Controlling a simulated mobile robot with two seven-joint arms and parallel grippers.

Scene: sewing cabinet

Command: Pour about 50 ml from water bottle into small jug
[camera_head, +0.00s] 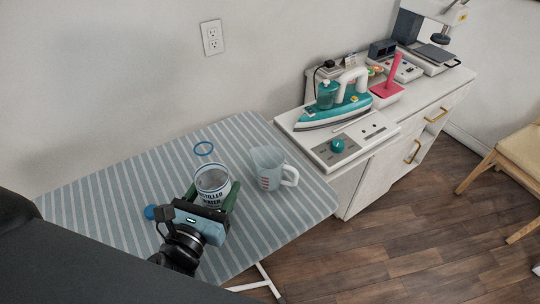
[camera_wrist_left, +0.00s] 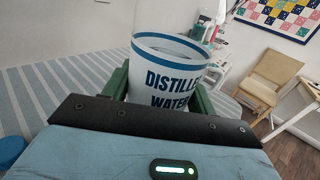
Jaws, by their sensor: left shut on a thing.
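The water bottle (camera_head: 212,184) is a clear open-topped container with a white "DISTILLED WATER" label edged in blue. My left gripper (camera_head: 214,200) is shut on it from the front, with green fingers on both sides. The bottle looks about upright, at or just above the ironing board; I cannot tell if it touches. In the left wrist view its label (camera_wrist_left: 172,72) fills the middle, between the green fingers (camera_wrist_left: 160,95). The small jug (camera_head: 268,168), clear with red marks and a white handle, stands upright just right of the bottle. My right gripper is not in view.
The striped ironing board (camera_head: 110,190) has free room to the left. A teal iron (camera_head: 335,108) stands on a white cabinet (camera_head: 345,165) at right. A wooden chair (camera_head: 515,165) is far right.

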